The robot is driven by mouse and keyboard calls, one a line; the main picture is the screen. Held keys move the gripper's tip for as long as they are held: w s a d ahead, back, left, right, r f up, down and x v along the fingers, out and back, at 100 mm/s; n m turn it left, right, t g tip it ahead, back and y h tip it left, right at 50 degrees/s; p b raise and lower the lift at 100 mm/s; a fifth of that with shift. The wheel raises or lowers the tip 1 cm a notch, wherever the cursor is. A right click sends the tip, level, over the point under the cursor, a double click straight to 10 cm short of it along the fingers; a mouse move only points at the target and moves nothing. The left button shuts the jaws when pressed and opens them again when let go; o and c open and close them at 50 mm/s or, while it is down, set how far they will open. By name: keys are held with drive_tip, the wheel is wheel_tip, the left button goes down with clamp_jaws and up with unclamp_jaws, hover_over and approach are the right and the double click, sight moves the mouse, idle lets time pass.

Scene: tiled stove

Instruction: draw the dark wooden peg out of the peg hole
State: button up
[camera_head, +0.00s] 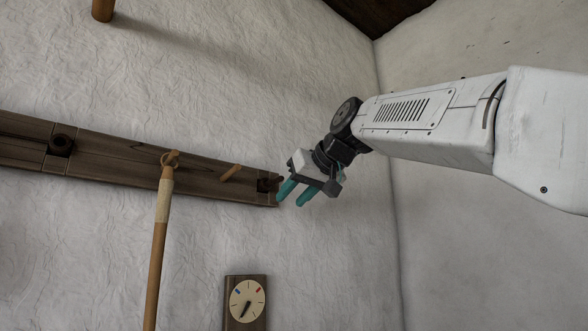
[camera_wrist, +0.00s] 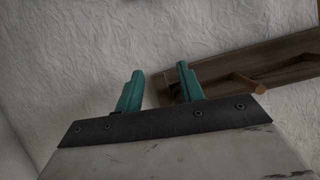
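A dark wooden peg (camera_head: 279,180) sticks out of a dark block (camera_head: 264,185) at the right end of the wall rail, partly hidden by my gripper in the head view. My gripper (camera_head: 290,202) has two teal fingers, apart and with nothing between them that I can see held. It is just right of the rail's end, close to the peg. In the wrist view the open fingers (camera_wrist: 160,69) point at the wall, and the dark rail end (camera_wrist: 168,88) shows between and behind them. The peg itself is hard to make out there. I cannot tell whether the fingers touch it.
The dark rail (camera_head: 120,160) runs along the white wall. It carries a light peg (camera_head: 231,172), which also shows in the wrist view (camera_wrist: 248,83), and a stick (camera_head: 157,250) hanging by a loop. A dial (camera_head: 247,301) is below. Wall right of the rail is bare.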

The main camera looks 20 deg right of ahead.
sight(274, 180)
wheel_tip(274, 180, up, 7)
drive_tip(key=s+a+n+t, duration=0.1)
drive_tip(key=t, duration=0.1)
drive_tip(key=shift+y, duration=0.4)
drive_tip(key=x, duration=0.7)
drive_tip(key=shift+w+f, duration=0.25)
drive_tip(key=shift+w, duration=0.1)
drive_tip(key=shift+a, duration=0.1)
clamp_jaws()
